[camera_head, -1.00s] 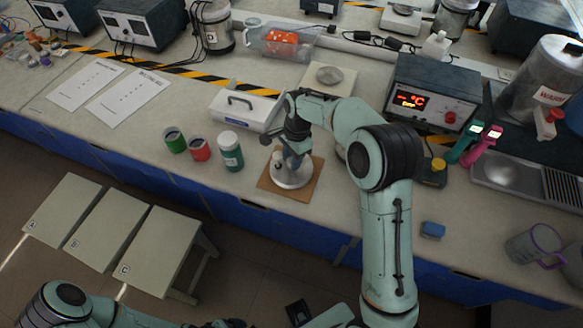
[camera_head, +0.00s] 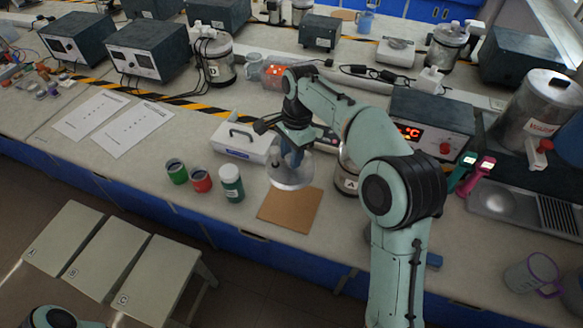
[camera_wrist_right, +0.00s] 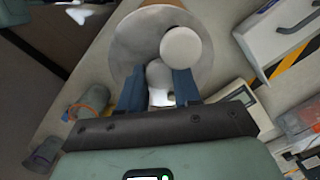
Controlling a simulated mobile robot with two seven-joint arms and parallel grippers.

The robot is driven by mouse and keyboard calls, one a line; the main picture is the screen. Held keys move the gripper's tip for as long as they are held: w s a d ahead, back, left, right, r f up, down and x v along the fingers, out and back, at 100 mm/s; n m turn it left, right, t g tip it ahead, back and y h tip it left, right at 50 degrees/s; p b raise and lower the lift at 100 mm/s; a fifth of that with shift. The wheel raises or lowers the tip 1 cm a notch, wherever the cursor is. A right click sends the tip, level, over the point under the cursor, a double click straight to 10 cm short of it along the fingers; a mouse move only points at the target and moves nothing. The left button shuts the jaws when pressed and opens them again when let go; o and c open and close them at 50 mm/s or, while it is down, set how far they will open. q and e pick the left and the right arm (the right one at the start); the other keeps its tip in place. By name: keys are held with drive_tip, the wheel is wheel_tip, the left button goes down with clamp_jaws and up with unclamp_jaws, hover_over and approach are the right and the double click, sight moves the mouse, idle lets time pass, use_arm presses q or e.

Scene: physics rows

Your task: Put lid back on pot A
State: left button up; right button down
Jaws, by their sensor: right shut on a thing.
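My right gripper (camera_head: 292,160) is shut on the knob of a round silvery lid (camera_head: 290,179) and holds it above a brown square mat (camera_head: 290,211). In the right wrist view the lid (camera_wrist_right: 135,50) spreads beyond the blue fingertips (camera_wrist_right: 159,82). Pot A (camera_head: 348,185), a metal pot with an "A" label, stands to the right of the lid, partly hidden behind my right arm; its top is hidden. Only a piece of my left arm shows at the lower left; its gripper is out of view.
A white box with a handle (camera_head: 243,140) stands behind the lid. Green, red and white-capped jars (camera_head: 231,184) stand to its left. A dark heater unit (camera_head: 432,122) is at the right behind my arm. The mat is bare.

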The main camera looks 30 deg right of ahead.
wheel_tip(320, 180, up, 3)
drive_tip(key=d, duration=0.1)
drive_tip(key=d+r+m+p, duration=0.1)
drive_tip(key=d, duration=0.1)
drive_tip(key=shift+m, duration=0.3)
use_arm(q)
drive_tip(key=w+r+p, duration=0.3)
drive_tip(key=w+r, duration=0.3)
use_arm(e)
drive_tip(key=s+d+r+m+t, duration=0.1)
drive_tip(key=s+d+m, duration=0.2)
drive_tip(key=d+m, duration=1.25)
use_arm(q)
drive_tip(key=shift+s+f+b, duration=0.95)
drive_tip(key=shift+s+f, duration=0.5)
drive_tip(key=shift+s, duration=0.25)
use_arm(e)
drive_tip(key=d+f+n, duration=0.3)
drive_tip(key=f, duration=0.3)
drive_tip(key=shift+s+f+h, duration=0.15)
drive_tip(key=shift+h, duration=0.25)
use_arm(q)
drive_tip(key=shift+w+r, duration=0.35)
use_arm(e)
drive_tip(key=shift+d+f+n, duration=0.1)
drive_tip(key=shift+n, duration=0.15)
drive_tip(key=shift+f, duration=0.35)
